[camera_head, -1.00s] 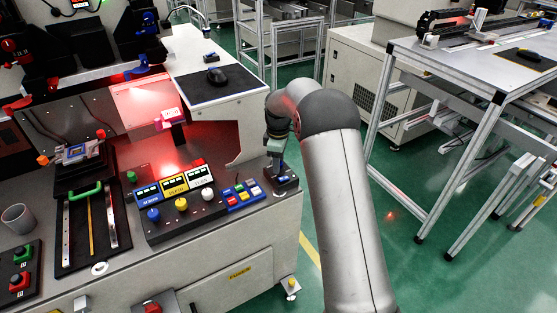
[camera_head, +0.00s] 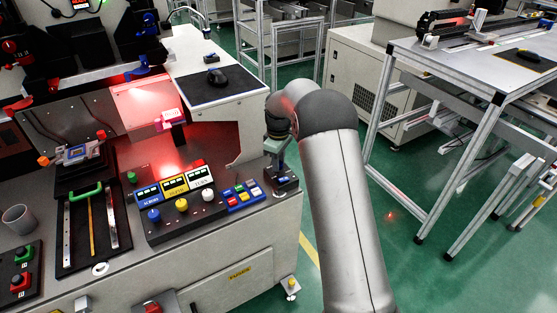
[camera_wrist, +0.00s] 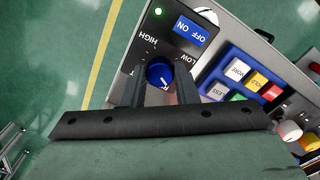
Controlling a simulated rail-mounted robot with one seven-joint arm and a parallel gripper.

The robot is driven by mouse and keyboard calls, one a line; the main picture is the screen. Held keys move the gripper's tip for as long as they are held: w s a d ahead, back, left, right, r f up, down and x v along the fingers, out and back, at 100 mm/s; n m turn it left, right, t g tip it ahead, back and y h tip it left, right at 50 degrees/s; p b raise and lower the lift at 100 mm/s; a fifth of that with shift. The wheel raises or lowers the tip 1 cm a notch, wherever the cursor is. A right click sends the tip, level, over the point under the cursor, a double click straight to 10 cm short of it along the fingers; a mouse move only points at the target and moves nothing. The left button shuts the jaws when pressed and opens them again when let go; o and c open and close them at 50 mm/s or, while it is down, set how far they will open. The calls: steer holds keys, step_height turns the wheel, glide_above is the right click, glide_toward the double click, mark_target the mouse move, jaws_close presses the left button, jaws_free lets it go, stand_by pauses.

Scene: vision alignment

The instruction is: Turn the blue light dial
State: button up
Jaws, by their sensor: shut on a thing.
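The blue light dial (camera_wrist: 158,72) sits on a black control box with HIGH and LOW labels and a blue OFF/ON plate (camera_wrist: 188,28). A green lamp (camera_wrist: 158,12) glows on its face. My gripper (camera_wrist: 160,82) has its two dark fingers on either side of the dial and is shut on it. In the head view, my gripper (camera_head: 278,160) points down at the black box (camera_head: 286,184) at the bench's right end. The dial cannot be made out there.
A blue panel (camera_head: 243,195) with coloured buttons is beside the box on the left. Left of it is a console with blue (camera_head: 154,215), yellow (camera_head: 181,205) and white (camera_head: 207,195) knobs. The bench edge and green floor lie close on the right.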

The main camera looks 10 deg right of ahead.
steer(key=m, duration=0.4)
steer(key=shift+m, duration=0.3)
steer(key=m+p, duration=0.1)
steer(key=m, duration=0.3)
steer(key=shift+m, duration=0.3)
steer(key=m, duration=0.4)
steer(key=shift+m+p, duration=0.4)
steer(key=shift+m, duration=1.7)
steer(key=o, duration=1)
step_height(320, 180, up, 18)
steer(key=shift+f, duration=0.25)
